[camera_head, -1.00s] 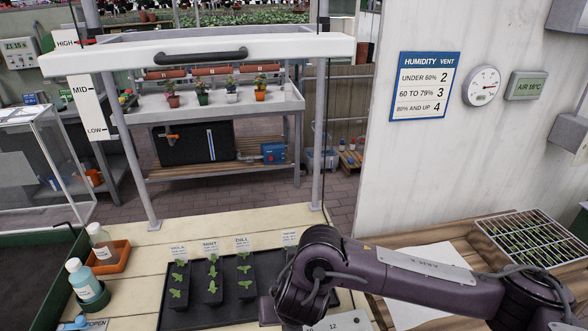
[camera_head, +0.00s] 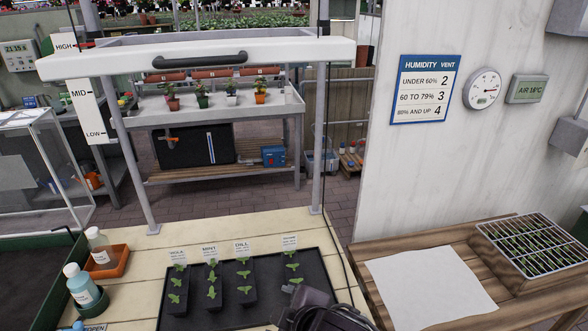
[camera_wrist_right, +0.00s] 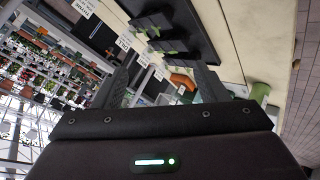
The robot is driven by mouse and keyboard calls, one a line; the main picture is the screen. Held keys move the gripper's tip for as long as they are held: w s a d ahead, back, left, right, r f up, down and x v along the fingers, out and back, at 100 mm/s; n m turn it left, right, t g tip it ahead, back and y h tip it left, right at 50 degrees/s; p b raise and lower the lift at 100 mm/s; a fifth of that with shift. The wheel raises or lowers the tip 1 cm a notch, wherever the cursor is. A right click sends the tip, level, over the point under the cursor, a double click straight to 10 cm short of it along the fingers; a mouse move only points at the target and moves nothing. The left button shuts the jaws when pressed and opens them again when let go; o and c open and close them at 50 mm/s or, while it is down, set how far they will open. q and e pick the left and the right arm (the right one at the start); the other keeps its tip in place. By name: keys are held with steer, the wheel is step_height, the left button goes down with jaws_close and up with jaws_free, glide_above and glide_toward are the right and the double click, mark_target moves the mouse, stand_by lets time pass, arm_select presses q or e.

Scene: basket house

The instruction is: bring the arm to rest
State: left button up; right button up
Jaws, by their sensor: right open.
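My right arm shows in the head view only as a dark part (camera_head: 312,312) at the bottom edge, over the front right of the black seedling tray (camera_head: 268,316). The rest of the arm is out of that view. In the right wrist view my right gripper (camera_wrist_right: 165,70) has its two fingers spread apart with nothing held between them. Beyond the fingers, that view shows the black tray with its dark pots (camera_wrist_right: 165,28) and white labels, turned at an angle. My left gripper is in neither view.
A window sash with a handle (camera_head: 200,61) stands behind the bench. Bottles (camera_head: 80,284) and an orange tray (camera_head: 108,266) are at left. A white sheet (camera_head: 425,285) lies on the right wooden bench, with a seedling crate (camera_head: 490,232) behind it. The sheet is clear.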

steer(key=s+d+f+m+g+h, duration=0.2)
steer(key=s+d+f+m, duration=0.15)
steer(key=d, duration=0.35)
steer(key=s+d+f+m+g+h, duration=0.1)
steer(key=s+d+f+m, duration=0.3)
steer(key=d, duration=0.4)
steer(key=s+d+f+m+g+h, duration=0.2)
steer(key=s+d+m, duration=0.2)
steer(key=d+m, duration=0.25)
step_height(320, 180, down, 32)
steer(key=s+n, duration=0.1)
steer(key=s, duration=0.2)
steer(key=s+d+f+g, duration=0.1)
steer(key=s+f, duration=0.8)
steer(key=f, duration=0.2)
steer(key=shift+d+g, duration=0.3)
steer(key=shift+d, duration=0.1)
steer(key=s+f, duration=0.1)
steer(key=s, duration=0.2)
steer(key=s+d+f, duration=0.1)
steer(key=s+f, duration=0.1)
steer(key=s, duration=0.1)
steer(key=s+f, duration=0.2)
steer(key=s, duration=0.1)
steer(key=shift+d, duration=0.4)
steer(key=shift+c, duration=0.3)
